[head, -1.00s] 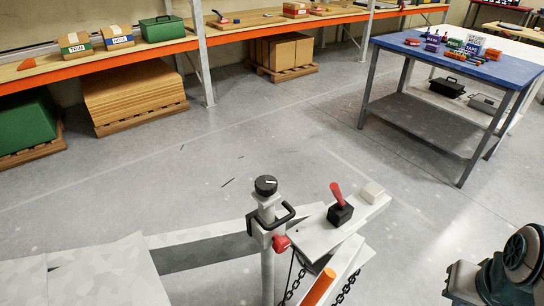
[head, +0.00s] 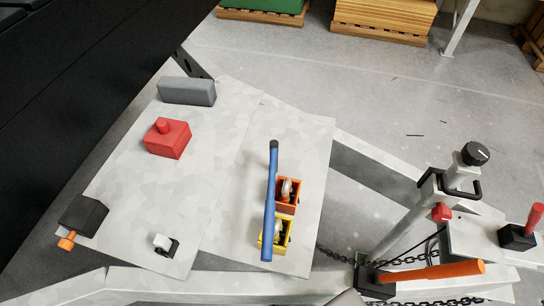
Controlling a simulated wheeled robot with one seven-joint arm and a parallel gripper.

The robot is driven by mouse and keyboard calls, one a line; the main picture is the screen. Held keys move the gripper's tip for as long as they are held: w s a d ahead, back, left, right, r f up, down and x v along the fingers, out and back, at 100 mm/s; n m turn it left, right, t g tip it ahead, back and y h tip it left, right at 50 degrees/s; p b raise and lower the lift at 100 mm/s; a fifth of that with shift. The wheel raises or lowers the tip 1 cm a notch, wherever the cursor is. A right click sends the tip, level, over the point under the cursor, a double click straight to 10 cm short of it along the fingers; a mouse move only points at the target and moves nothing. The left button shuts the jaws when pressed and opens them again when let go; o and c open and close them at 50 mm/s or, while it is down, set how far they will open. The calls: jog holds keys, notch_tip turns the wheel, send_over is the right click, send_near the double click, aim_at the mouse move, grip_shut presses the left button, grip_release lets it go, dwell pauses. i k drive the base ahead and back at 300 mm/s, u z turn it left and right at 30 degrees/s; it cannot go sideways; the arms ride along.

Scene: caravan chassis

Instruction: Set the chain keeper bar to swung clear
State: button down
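A long blue bar (head: 270,200) on the pale chassis plate runs along the left side of an orange block (head: 288,196) and a yellow block (head: 275,233), each with a metal ring or hook. An orange bar (head: 430,272) sticks out from the foot of the grey jockey post (head: 410,222), beside black chains (head: 405,261). No label shows which of these bars is the chain keeper bar. My gripper is out of view.
A red block with a knob (head: 167,138), a grey block (head: 187,91) and a black block with an orange knob (head: 83,215) stand on the plate. A red lever (head: 534,218) is at right.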

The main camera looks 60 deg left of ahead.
aim_at(267, 243)
jog(key=u, duration=2)
jog(key=k, duration=0.25)
jog(key=u, duration=0.5)
jog(key=i, duration=0.5)
jog(key=u, duration=0.05)
jog(key=k, duration=0.3)
jog(key=u, duration=0.15)
